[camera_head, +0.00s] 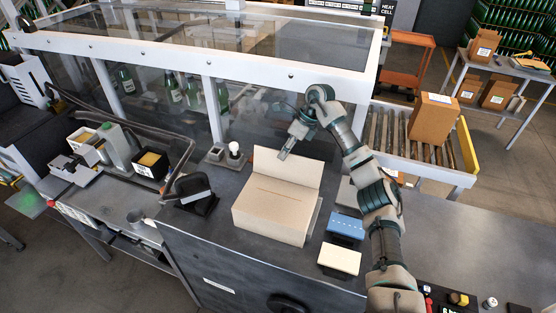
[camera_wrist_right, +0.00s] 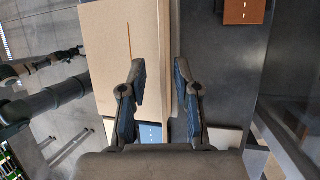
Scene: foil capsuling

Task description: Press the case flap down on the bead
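The case is a light cardboard box (camera_head: 270,212) on the grey bench, with a thin dark line along its top, the bead (camera_head: 284,191). Its flap (camera_head: 290,165) stands raised along the back edge. In the right wrist view the bead is an orange line (camera_wrist_right: 128,40) left of the flap (camera_wrist_right: 164,50), seen nearly edge-on. My right gripper (camera_head: 284,156) is at the flap's upper edge. In its wrist view the fingers (camera_wrist_right: 161,82) are apart, one to each side of the flap; contact cannot be told. My left gripper is not seen in the head view.
A blue block (camera_head: 346,226) and a cream-topped block (camera_head: 339,259) stand right of the case. A black device (camera_head: 195,192) stands to its left. A clear-walled machine with a white frame (camera_head: 200,63) rises behind.

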